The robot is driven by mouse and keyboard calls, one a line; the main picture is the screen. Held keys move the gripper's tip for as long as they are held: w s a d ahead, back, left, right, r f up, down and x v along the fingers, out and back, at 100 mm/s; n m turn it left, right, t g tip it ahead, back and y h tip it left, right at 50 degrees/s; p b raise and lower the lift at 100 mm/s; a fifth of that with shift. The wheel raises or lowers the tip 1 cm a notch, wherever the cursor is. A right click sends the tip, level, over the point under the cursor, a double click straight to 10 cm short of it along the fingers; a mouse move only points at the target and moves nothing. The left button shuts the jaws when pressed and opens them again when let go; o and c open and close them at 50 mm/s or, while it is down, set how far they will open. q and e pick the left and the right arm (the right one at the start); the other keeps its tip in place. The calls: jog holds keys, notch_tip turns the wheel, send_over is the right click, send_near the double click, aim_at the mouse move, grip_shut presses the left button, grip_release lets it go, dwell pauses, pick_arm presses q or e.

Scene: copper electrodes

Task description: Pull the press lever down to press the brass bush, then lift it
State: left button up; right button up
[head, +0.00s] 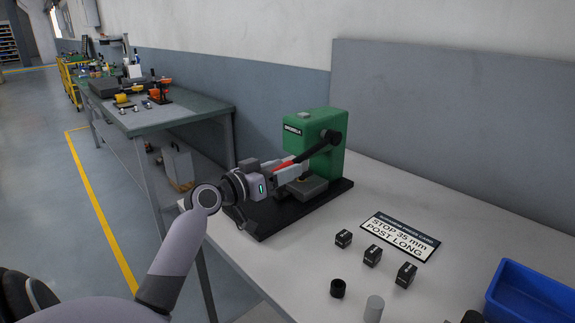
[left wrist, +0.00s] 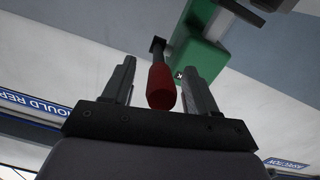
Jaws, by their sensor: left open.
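The green press (head: 322,128) stands on a black base (head: 268,222) at the table's left end. Its black lever (head: 318,150) slopes from the pivot on the right down to a red grip (head: 283,165). My left gripper (head: 291,170) is at the red grip. In the left wrist view the red grip (left wrist: 161,87) lies between the two open fingers (left wrist: 160,70), with gaps on both sides. The brass bush cannot be made out; my gripper and the lever partly cover the pressing area.
A card (head: 400,236) reading "STOP 35 mm POST LONG" lies on the grey table (head: 480,222). Near it are three black blocks (head: 372,255), a dark ring (head: 338,288), a grey cylinder (head: 374,308) and a blue bin (head: 532,298). A second bench (head: 190,112) stands behind.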

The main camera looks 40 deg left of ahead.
pick_arm(q)
jog(key=shift+w+d, duration=0.15)
jog(key=shift+w, duration=0.7)
pick_arm(e)
jog(key=shift+w+r, duration=0.15)
jog(key=shift+r, duration=0.1)
pick_arm(q)
jog(key=shift+c, duration=0.3)
grip_shut()
pick_arm(e)
jog(key=shift+r, duration=0.1)
